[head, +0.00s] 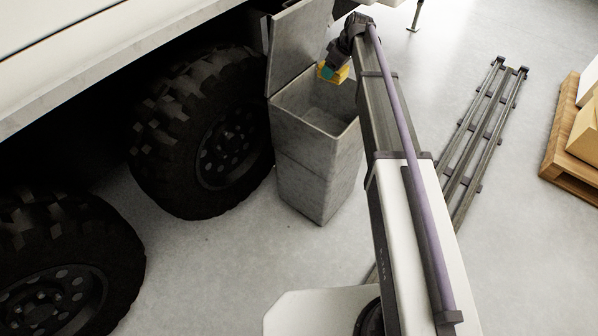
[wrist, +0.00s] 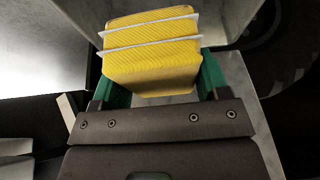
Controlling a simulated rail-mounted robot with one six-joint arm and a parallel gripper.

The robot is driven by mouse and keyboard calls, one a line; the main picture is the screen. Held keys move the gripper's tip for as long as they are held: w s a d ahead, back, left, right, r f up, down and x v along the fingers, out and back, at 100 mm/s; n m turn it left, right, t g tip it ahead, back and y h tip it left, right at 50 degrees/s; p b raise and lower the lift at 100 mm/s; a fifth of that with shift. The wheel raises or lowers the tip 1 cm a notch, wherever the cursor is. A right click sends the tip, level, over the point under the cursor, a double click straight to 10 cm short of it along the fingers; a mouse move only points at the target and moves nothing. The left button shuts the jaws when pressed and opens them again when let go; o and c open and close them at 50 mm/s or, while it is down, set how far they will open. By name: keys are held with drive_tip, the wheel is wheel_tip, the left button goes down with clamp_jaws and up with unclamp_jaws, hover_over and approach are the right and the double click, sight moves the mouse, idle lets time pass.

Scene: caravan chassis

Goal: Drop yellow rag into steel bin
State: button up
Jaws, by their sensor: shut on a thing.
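The yellow rag (wrist: 152,58), a folded block with white edges, is held between the green fingers of my gripper (wrist: 158,82) in the wrist view. In the head view the rag (head: 341,74) shows small, with my gripper (head: 328,71) at the end of the arm, at the upper rear part of the steel bin's opening. The steel bin (head: 312,172) is a tall grey box standing upright on the floor. Its lid (head: 298,45) is raised at the left. The inside that shows looks empty; part of the bin is hidden by my arm.
Big black tyres (head: 205,130) under the white vehicle body stand close to the left of the bin. A rail (head: 480,135) runs along the floor at right. A wooden pallet (head: 567,150) with boxes is at the far right. Grey floor in front of the bin is clear.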

sight(345, 70)
wheel_tip(345, 70, down, 10)
drive_tip(key=b, duration=0.7)
drive_tip(key=shift+r, duration=0.25)
drive_tip(key=shift+w, duration=0.1)
drive_tip(key=o, duration=1)
drive_tip(key=shift+c, duration=0.2)
drive_tip(key=p+v, duration=1)
drive_tip(key=v, duration=0.1)
drive_tip(key=shift+r, duration=0.1)
